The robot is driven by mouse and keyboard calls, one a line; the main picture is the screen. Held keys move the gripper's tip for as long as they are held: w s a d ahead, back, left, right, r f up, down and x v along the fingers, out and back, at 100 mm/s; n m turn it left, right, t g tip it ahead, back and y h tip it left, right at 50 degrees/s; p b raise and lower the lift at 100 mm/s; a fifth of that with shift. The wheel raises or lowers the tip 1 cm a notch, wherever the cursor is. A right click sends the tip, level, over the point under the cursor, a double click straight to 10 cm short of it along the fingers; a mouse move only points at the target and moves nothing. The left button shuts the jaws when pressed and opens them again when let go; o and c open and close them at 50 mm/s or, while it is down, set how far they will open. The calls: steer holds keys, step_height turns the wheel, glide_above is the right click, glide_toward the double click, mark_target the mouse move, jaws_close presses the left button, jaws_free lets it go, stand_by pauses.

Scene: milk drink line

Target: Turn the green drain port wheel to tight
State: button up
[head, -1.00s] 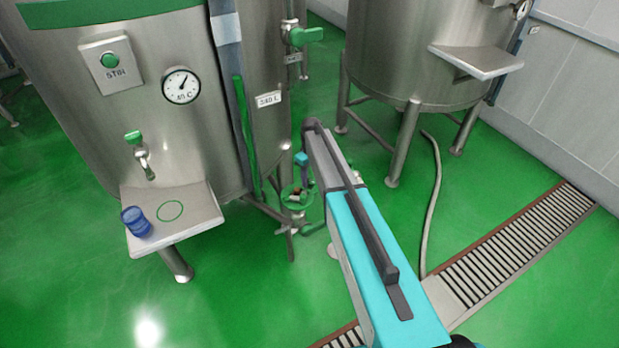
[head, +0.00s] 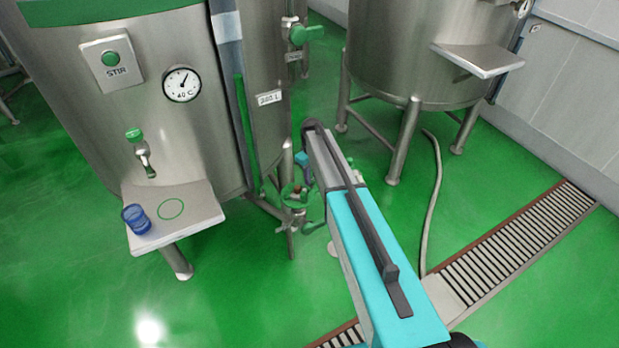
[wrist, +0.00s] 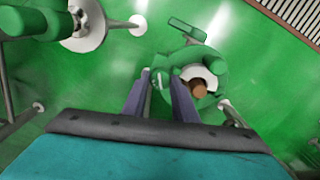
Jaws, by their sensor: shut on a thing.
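The green drain port wheel (wrist: 181,59) is at the upper middle of the wrist view, with a pale ring and a brown stub at its centre right. My gripper (wrist: 161,80) is at the wheel's near left edge, its two grey fingers closed on a green part of the wheel. The exact contact at the tips is hard to make out. In the head view the wheel (head: 291,196) sits low beside the tank's leg, partly hidden by my arm. Most of my gripper is hidden there. No tight mark on the wheel is readable.
The steel tank (head: 190,130) stands left of my arm. Its shelf (head: 198,213) holds a blue cup (head: 136,219). A second tank (head: 410,60) stands behind, with a hose (head: 436,200) on the floor. A drain grate (head: 530,245) runs at the right. The green floor is otherwise open.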

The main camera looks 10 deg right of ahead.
steer(key=shift+a, duration=0.15)
steer(key=shift+s+f+m+b, duration=0.1)
steer(key=shift+f+m+b, duration=0.05)
steer(key=shift+m+b, duration=0.8)
steer(key=m+b, duration=0.2)
steer(key=m, duration=0.1)
steer(key=shift+m, duration=0.25)
steer(key=m+b, duration=0.2)
steer(key=m, duration=0.6)
steer(key=m+b, duration=0.1)
steer(key=m, duration=0.1)
steer(key=m+b, duration=0.1)
steer(key=m, duration=0.1)
steer(key=shift+d, duration=0.25)
steer(key=m+b, duration=0.1)
steer(key=m, duration=0.5)
steer(key=shift+s, duration=0.15)
steer(key=shift+d+m, duration=0.1)
steer(key=shift+m, duration=0.2)
steer(key=o, duration=1)
steer(key=shift+o, duration=0.2)
